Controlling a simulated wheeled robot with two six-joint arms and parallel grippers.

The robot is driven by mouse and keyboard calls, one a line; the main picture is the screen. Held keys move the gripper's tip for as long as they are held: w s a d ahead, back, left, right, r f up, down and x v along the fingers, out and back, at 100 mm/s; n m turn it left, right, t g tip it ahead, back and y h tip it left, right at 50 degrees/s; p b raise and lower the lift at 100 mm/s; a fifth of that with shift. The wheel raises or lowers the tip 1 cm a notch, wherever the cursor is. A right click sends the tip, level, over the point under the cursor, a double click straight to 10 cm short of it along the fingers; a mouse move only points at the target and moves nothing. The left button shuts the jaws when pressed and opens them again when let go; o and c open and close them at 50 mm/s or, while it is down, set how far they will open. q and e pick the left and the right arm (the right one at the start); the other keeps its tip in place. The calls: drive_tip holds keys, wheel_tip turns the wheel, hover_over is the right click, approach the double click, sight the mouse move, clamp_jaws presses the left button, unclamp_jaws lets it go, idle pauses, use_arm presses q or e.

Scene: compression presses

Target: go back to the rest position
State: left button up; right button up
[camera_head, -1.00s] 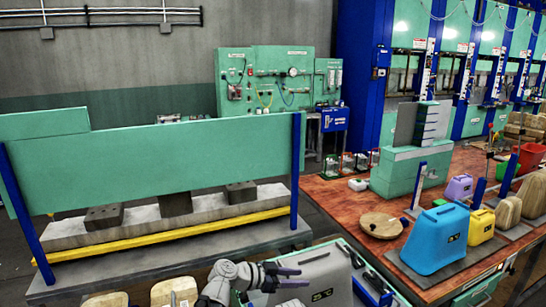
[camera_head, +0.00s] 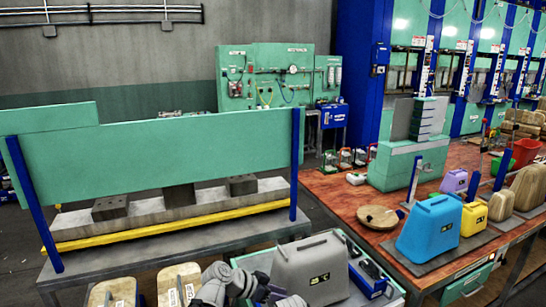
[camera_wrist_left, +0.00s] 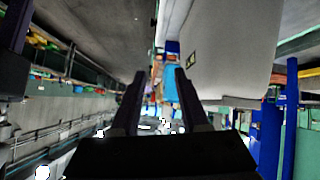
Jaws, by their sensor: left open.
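My left arm comes in at the bottom of the head view, with its gripper (camera_head: 268,289) low and just left of a grey canister (camera_head: 314,265). In the left wrist view, the two dark fingers of my left gripper (camera_wrist_left: 158,84) stand apart with nothing between them. A large grey surface, which looks like the grey canister (camera_wrist_left: 232,45), fills the upper right of that view close to the fingers. I cannot tell whether they touch. My right gripper is not in view.
The grey canister stands on a cart beside a blue box (camera_head: 370,285). A green press (camera_head: 200,150) is at left. A wooden bench (camera_head: 335,195) at right carries a blue jug (camera_head: 430,230), a yellow jug (camera_head: 473,219) and a round board (camera_head: 378,217). Wooden pieces (camera_head: 180,285) lie at front.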

use_arm(q)
drive_tip(key=s+a+f+n+g+y, duration=0.1)
drive_tip(key=s+a+f+n+y, duration=0.25)
drive_tip(key=a, duration=0.35)
drive_tip(key=s+a+f+n+g+y, duration=0.1)
drive_tip(key=s+a+f+n+y, duration=0.1)
drive_tip(key=s+a+n+y, duration=0.3)
drive_tip(key=s+a+f+n+g+y, duration=0.1)
drive_tip(key=s+a+f+n, duration=0.2)
drive_tip(key=a, duration=0.5)
drive_tip(key=s+d+m+g+y, duration=0.1)
drive_tip(key=s+d+m, duration=0.3)
drive_tip(key=d, duration=0.7)
drive_tip(key=shift+s+d, duration=0.15)
drive_tip(key=shift+s, duration=0.45)
